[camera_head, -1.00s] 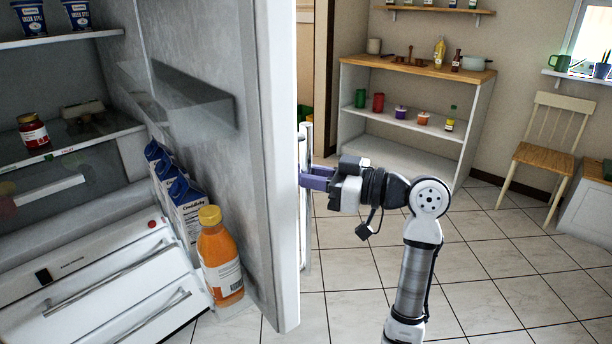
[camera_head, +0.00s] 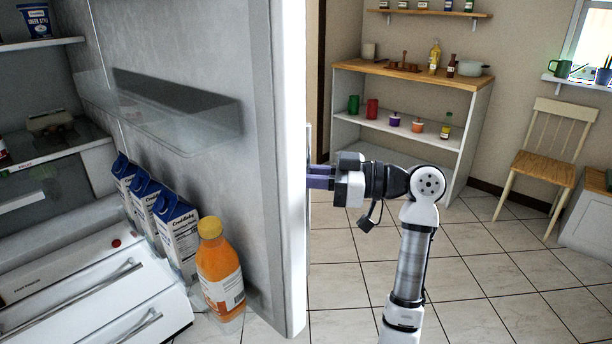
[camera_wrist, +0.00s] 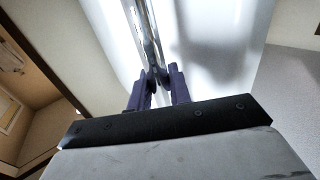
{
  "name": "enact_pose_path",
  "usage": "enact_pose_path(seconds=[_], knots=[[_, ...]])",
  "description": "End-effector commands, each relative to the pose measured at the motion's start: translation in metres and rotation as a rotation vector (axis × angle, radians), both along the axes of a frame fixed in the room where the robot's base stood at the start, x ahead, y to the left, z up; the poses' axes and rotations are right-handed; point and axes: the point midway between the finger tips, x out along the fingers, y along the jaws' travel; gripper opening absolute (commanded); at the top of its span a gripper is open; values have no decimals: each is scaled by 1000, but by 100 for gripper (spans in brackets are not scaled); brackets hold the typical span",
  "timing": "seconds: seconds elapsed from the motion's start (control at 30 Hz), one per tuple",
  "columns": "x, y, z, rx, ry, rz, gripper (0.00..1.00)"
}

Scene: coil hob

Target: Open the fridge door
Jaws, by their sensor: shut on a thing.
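The fridge door (camera_head: 190,60) stands open in the head view, its inner side with a clear shelf facing me. The fridge interior shows at the left, with white drawers (camera_head: 85,300) below. My gripper (camera_head: 312,177) is at the outer side of the door, its fingertips partly hidden behind the door's edge. In the wrist view my gripper (camera_wrist: 159,80) has its two purple fingers closed around the shiny metal door handle (camera_wrist: 143,30), which runs along the white outer door face (camera_wrist: 210,70).
Milk cartons (camera_head: 160,215) and an orange juice bottle (camera_head: 220,270) stand in the door's lower part. A wooden-topped shelf unit (camera_head: 410,75) and a chair (camera_head: 540,155) stand at the back. Tiled floor (camera_head: 480,270) to the right is clear.

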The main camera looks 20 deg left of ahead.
Motion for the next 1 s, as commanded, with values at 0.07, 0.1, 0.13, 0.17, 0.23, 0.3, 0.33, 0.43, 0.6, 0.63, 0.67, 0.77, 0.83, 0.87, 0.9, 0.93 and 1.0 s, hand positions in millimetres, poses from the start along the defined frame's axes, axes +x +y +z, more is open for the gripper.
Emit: enact_pose_path(seconds=[0.07, 0.1, 0.13, 0.17, 0.23, 0.3, 0.33, 0.43, 0.6, 0.63, 0.67, 0.77, 0.83, 0.87, 0.9, 0.93, 1.0], knots=[[0, 1, -2, -2, 1, 5, 0], [0, 1, -2, -2, 2, 7, 0], [0, 1, -2, -2, 2, 7, 0], [0, 1, -2, -2, 2, 8, 0], [0, 1, -2, -3, 1, 9, 0], [0, 1, -2, -3, 1, 9, 0], [0, 1, -2, -3, 1, 9, 0], [0, 1, -2, -3, 1, 9, 0], [0, 1, -2, -3, 1, 8, 31], [0, 1, -1, -3, 1, 8, 35], [0, 1, -1, -2, 2, 8, 39], [0, 1, -1, -2, 1, 8, 40], [0, 1, -1, -1, 1, 7, 40], [0, 1, -1, -1, 1, 7, 40], [0, 1, -1, -1, 1, 7, 40], [0, 0, -1, -1, 1, 7, 40], [1, -3, -1, -1, 1, 6, 40]])
